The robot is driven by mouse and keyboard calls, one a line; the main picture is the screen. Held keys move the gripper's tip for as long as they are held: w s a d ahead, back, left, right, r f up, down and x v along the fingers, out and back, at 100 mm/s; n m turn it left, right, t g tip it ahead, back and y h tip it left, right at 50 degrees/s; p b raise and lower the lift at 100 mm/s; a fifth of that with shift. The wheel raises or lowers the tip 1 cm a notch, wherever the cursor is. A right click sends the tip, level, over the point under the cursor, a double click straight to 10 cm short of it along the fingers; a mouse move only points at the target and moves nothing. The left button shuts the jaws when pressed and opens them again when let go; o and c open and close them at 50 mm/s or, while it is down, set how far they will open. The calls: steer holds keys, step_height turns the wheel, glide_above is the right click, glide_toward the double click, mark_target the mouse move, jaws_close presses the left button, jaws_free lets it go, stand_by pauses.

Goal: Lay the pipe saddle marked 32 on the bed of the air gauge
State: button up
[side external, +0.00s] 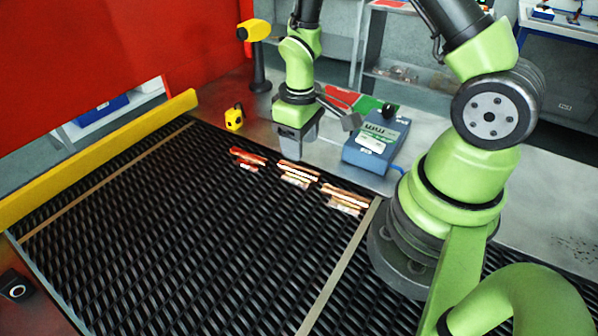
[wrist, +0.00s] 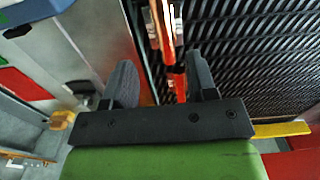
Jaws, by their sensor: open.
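Three pipe saddles lie in a row along the belt's far edge: a red one (side external: 248,158), a copper one in the middle (side external: 297,172) and another copper one (side external: 344,194) to its right. Pale tags lie beside them. I cannot read any number, so I cannot tell which is 32. My gripper (side external: 298,140) is open and empty above the far edge of the belt, near the red and middle saddles. In the wrist view, the saddles show beyond and between my open fingers (wrist: 163,80). The air gauge appears to be the blue unit (side external: 368,157) marked "mm", right of my gripper; its bed is unclear.
The black mesh belt (side external: 190,230) is otherwise clear. A yellow rail (side external: 95,155) borders its left side. A small yellow object (side external: 234,118) and a yellow-topped black post (side external: 258,60) stand behind. Red and green patches (side external: 343,96) lie on the grey bench behind the gauge.

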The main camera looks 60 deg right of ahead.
mark_target(299, 168)
steer(key=shift+a+f, duration=0.15)
steer(key=shift+f, duration=1.45)
steer(key=shift+a+f, duration=0.15)
steer(key=shift+f, duration=1.4)
steer(key=shift+f, duration=0.25)
steer(key=c, duration=0.6)
